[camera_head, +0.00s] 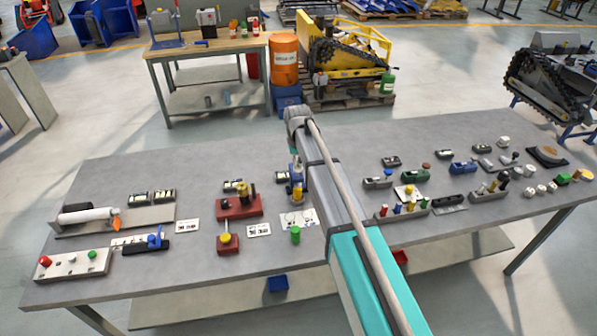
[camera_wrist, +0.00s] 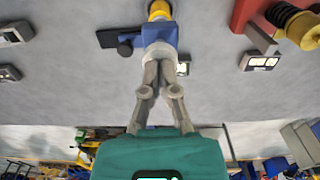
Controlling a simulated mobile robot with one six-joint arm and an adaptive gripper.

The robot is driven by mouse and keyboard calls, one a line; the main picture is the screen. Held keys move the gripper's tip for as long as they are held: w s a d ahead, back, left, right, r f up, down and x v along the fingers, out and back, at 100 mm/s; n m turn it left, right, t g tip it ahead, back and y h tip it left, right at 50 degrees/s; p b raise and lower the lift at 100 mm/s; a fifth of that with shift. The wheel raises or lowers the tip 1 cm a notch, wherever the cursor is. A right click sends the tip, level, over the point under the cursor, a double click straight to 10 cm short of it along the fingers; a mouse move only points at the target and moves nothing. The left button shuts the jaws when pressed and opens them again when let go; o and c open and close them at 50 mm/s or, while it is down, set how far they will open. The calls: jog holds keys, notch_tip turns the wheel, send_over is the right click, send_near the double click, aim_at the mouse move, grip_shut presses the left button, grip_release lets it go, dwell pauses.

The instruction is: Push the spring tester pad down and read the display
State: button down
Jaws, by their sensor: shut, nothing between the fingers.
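My gripper (camera_wrist: 159,54) is shut and empty in the wrist view, its fingertips in front of a blue device (camera_wrist: 160,32) with a yellow part at its top edge. I cannot tell whether they touch it. In the head view the blue device (camera_head: 297,190) stands just left of my arm, partly hidden. A red-based device (camera_head: 240,206) with a dark and yellow spring-like column (camera_head: 243,193) stands to its left. Its column also shows in the wrist view (camera_wrist: 286,20). Small displays (camera_head: 282,176) sit by these devices; no reading is legible. I cannot tell for sure which is the spring tester.
The grey workbench (camera_head: 130,185) also holds a white cylinder device (camera_head: 88,213) at left, a button box (camera_head: 72,264) at front left, a green cylinder (camera_head: 295,235) near the blue device and several small devices at right. My arm crosses the middle.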

jog(key=shift+r+p, duration=2.1)
jog(key=shift+r, duration=0.15)
jog(key=shift+d, duration=0.1)
jog(key=s+d+f+m+b, duration=0.1)
jog(key=s+d+f+b, duration=0.2)
jog(key=s+d, duration=0.8)
jog(key=s+d+f+m+b, duration=0.2)
jog(key=s+d+f+b, duration=0.1)
jog(key=s+d, duration=0.9)
jog(key=s, duration=0.3)
jog(key=shift+f+b, duration=0.35)
jog(key=shift+b, duration=0.05)
jog(key=shift+d, duration=0.1)
